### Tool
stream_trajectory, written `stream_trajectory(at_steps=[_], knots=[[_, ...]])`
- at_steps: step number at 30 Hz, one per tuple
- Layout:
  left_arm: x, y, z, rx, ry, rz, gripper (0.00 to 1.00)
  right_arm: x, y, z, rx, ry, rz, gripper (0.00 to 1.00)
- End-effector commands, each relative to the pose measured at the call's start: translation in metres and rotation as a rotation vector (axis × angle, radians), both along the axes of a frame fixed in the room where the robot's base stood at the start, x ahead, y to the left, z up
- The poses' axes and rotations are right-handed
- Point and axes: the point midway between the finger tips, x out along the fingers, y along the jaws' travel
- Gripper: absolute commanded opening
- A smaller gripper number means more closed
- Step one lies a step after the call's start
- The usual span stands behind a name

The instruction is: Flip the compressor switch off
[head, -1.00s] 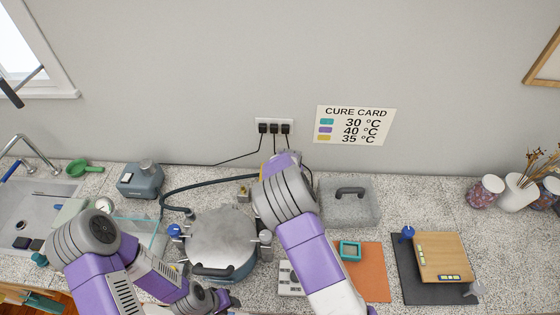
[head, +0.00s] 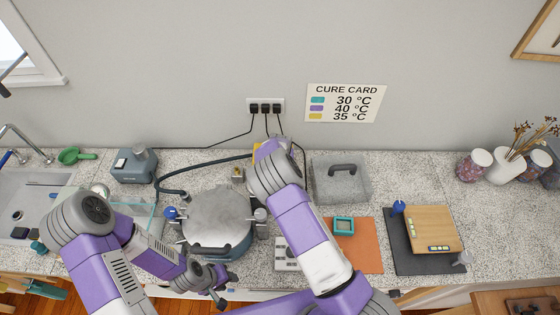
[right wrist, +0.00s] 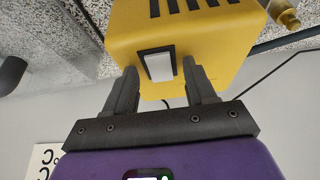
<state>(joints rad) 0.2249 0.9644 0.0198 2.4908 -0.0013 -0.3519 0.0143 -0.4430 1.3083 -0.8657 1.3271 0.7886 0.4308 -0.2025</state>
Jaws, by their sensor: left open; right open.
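The yellow compressor (right wrist: 165,45) fills the upper middle of the right wrist view. Its pale rocker switch (right wrist: 159,66) sits in a black frame on the near face. My right gripper (right wrist: 160,76) is open, with one finger on each side of the switch; I cannot tell whether they touch it. In the head view, my right arm hides most of the compressor (head: 258,150), and the right fingers are hidden. My left gripper (head: 220,291) is open and low in the head view, in front of the pressure pot (head: 218,220).
A dark hose runs from the pot towards the compressor. A grey lidded box (head: 341,181) stands right of my right arm. A blue-grey device (head: 135,167) stands at the left near the sink (head: 30,190). Wall sockets (head: 265,107) with plugged cords are behind.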

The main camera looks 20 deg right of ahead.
Motion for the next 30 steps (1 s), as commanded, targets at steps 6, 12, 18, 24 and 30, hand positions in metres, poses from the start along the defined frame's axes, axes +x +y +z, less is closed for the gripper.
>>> stream_trajectory(at_steps=[6,12,18,24,30], knots=[[0.000,0.000,0.000,0.000,0.000,0.000,0.43,0.000,0.000,0.000,0.000,0.000,0.000,0.26],[0.000,0.000,0.000,0.000,0.000,0.000,0.43,0.000,0.000,0.000,0.000,0.001,0.000,0.00],[0.000,0.000,-0.006,0.000,0.000,0.000,0.43,0.003,0.002,-0.001,0.019,0.035,0.005,0.00],[0.000,0.000,-0.022,0.000,0.000,0.000,0.43,0.007,0.001,-0.002,0.050,0.143,0.007,0.00],[0.000,0.000,-0.035,0.000,0.000,0.000,0.43,0.008,0.001,-0.001,0.072,0.225,0.005,0.00]])
